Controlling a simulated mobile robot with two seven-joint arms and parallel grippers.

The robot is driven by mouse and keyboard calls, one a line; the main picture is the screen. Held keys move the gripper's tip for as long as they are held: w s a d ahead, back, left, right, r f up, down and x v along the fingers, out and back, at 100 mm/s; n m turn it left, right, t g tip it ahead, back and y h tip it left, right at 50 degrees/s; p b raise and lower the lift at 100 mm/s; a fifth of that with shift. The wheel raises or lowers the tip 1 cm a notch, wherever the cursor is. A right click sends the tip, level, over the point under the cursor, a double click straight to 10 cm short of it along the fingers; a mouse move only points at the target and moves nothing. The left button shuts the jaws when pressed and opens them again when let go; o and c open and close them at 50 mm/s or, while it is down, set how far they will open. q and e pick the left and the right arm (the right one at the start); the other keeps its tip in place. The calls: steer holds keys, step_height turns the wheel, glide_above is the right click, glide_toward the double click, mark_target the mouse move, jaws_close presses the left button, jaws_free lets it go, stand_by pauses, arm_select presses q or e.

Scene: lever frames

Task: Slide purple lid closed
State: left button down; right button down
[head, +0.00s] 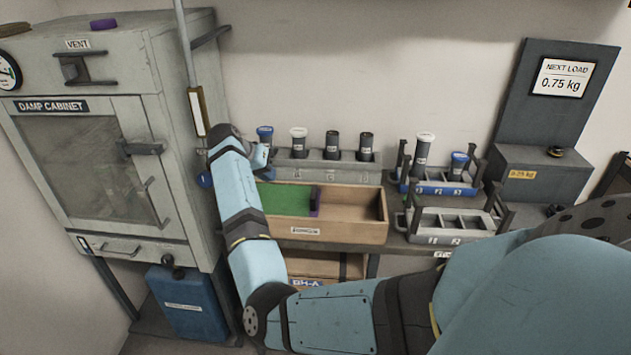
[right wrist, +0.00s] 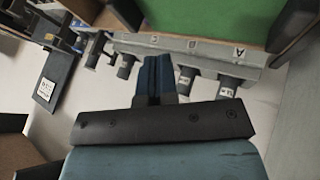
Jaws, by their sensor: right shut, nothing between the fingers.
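A wooden box (head: 345,229) stands open-topped on the bench, below the grey rack. A flat green panel (head: 284,199) covers its left part; it also shows in the right wrist view (right wrist: 210,22). A dark upright piece with a purple edge (head: 315,202) stands at the panel's right end; the right part of the box shows bare wood inside. My right gripper (head: 265,157) is beyond the box's back left corner, by the rack's left end. Its fingers are shut and empty in the right wrist view (right wrist: 154,72), apart from the green panel. My left gripper is not in view.
The grey rack (head: 330,170) behind the box holds several dark-bodied tubes. A blue rack (head: 440,187) and grey tray (head: 452,222) stand right of the box. The damp cabinet (head: 95,170) is on the left, with a small purple disc (head: 103,24) on top.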

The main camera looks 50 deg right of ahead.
glide_toward(303, 201)
steer(key=d+f, duration=0.1)
steer(key=w+d+f, duration=0.1)
steer(key=d+f, duration=0.1)
steer(key=f, duration=0.1)
steer(key=shift+w+d+f, duration=0.1)
steer(key=shift+w+d, duration=0.25)
steer(key=shift+w, duration=0.05)
steer(key=shift+s+d, duration=0.75)
steer(key=shift+s, duration=0.25)
steer(key=shift+s+d+p, duration=0.3)
steer(key=shift+s+d, duration=0.05)
steer(key=shift+s, duration=0.15)
steer(key=shift+d, duration=0.1)
